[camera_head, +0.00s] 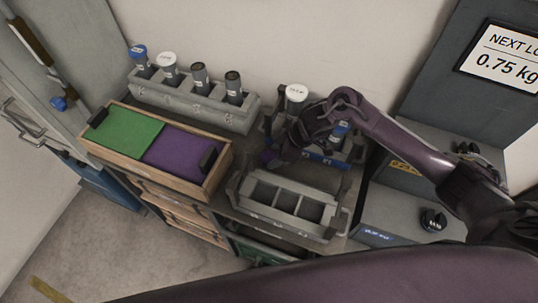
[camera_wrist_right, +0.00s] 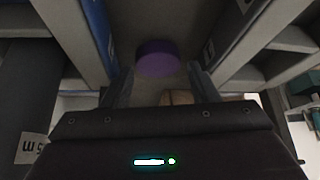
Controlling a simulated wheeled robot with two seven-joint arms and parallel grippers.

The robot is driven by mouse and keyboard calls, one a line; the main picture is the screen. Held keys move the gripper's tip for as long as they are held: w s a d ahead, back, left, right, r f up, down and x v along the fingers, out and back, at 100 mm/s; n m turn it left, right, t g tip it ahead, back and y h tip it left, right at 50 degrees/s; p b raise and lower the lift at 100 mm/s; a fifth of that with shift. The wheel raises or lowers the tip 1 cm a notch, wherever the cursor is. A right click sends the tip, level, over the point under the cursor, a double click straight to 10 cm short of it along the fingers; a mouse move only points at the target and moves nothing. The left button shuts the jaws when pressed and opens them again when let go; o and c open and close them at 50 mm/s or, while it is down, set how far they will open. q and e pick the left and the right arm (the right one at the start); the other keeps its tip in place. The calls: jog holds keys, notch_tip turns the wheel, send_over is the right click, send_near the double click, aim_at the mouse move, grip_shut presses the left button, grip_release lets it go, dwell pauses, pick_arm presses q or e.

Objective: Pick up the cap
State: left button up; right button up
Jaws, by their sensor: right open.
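The purple cap (camera_wrist_right: 157,58) shows in the right wrist view as a round purple piece ahead of my right gripper (camera_wrist_right: 160,84), between the lines of its two fingers. The fingers stand apart with nothing visible between their tips. In the head view a small purple piece, apparently the cap (camera_head: 268,156), sits at the tip of my right gripper (camera_head: 277,149). My right arm reaches in from the right and hides part of the rack there. I cannot tell whether the fingers touch the cap. My left gripper is not in view.
A grey rack (camera_head: 190,103) holds several capped tubes at the back. A wooden tray (camera_head: 203,187) with green and purple sections stands at the left. An empty grey three-slot rack (camera_head: 287,216) stands in front of my gripper. Grey boxes (camera_head: 393,214) stand at the right.

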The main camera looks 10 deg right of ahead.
jog(key=shift+w+a+f, duration=0.25)
jog(key=shift+a+f, duration=0.05)
jog(key=shift+f, duration=0.25)
jog(key=shift+w+a+f, duration=0.1)
jog(key=shift+a+f, duration=0.05)
jog(key=shift+f, duration=0.15)
jog(key=c, duration=0.5)
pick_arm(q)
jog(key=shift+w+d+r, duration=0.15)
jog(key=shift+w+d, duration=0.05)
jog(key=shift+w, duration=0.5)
pick_arm(e)
jog(key=shift+c, duration=0.4)
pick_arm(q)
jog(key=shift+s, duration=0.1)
pick_arm(e)
jog(key=shift+r, duration=0.1)
